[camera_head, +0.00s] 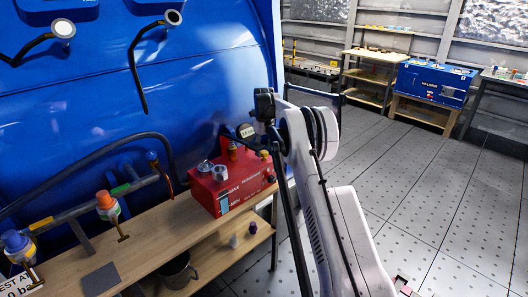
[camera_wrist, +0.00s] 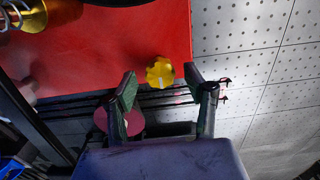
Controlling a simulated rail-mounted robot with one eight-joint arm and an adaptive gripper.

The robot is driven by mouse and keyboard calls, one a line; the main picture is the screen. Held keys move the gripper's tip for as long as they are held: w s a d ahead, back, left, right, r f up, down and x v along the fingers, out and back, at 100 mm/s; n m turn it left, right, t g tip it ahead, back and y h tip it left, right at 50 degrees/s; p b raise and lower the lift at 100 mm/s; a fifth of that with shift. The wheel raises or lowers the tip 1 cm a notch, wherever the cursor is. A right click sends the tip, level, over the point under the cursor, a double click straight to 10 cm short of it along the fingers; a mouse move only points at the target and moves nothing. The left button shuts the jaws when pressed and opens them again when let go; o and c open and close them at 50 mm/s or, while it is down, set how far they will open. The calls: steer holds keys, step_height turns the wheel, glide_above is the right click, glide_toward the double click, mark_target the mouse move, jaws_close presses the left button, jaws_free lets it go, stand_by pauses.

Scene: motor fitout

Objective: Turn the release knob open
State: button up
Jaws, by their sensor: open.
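A yellow scalloped knob (camera_wrist: 159,73) with a pale line on it sits at the edge of the red box (camera_wrist: 100,48) in the wrist view. I take it to be the release knob. My gripper (camera_wrist: 164,84) is open, its two dark fingers spread to the left and right of the knob's near side. Nothing shows between the fingertips except the knob just beyond them. I cannot tell the height gap. In the head view the red box (camera_head: 234,190) stands on the wooden bench, with a small yellow knob (camera_head: 265,153) at its back right; my gripper is not clearly seen there.
A brass fitting (camera_wrist: 27,14) stands on the box. A dark red disc (camera_wrist: 112,121) lies beside the left finger. The wooden bench (camera_head: 160,232) carries pipework with an orange valve cap (camera_head: 105,200). A big blue tank (camera_head: 200,75) rises behind. Open floor (camera_head: 430,190) lies right.

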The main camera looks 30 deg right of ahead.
steer(key=shift+f, duration=0.45)
steer(key=c, duration=1.1)
